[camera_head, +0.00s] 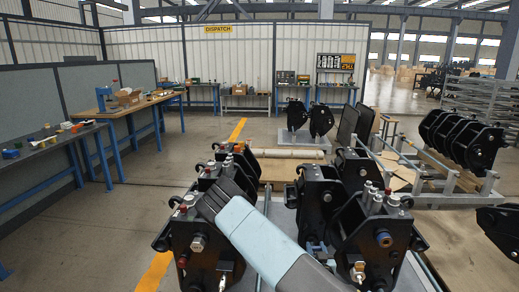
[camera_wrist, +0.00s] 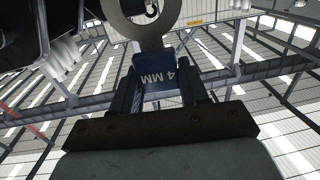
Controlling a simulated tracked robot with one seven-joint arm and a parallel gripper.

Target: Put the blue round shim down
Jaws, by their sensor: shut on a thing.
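The blue round shim shows in the wrist view as a grey ring with a blue tab (camera_wrist: 163,76) marked "4 MM". My gripper (camera_wrist: 158,90) is shut on the tab, one dark finger on each side. The ring lies beyond the fingertips, its top cut off by the picture edge. Dark parts show through and beside the ring; I cannot tell if it touches them. In the head view my arm reaches to the left black coupler (camera_head: 190,235), and the fingers and shim cannot be made out there.
Another black coupler (camera_head: 362,215) stands close on the right of my arm. A workbench (camera_head: 60,140) with small items runs along the left wall, and a wooden-topped bench (camera_head: 125,108) stands behind it. More couplers (camera_head: 465,138) sit on a rack at right. The left floor is clear.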

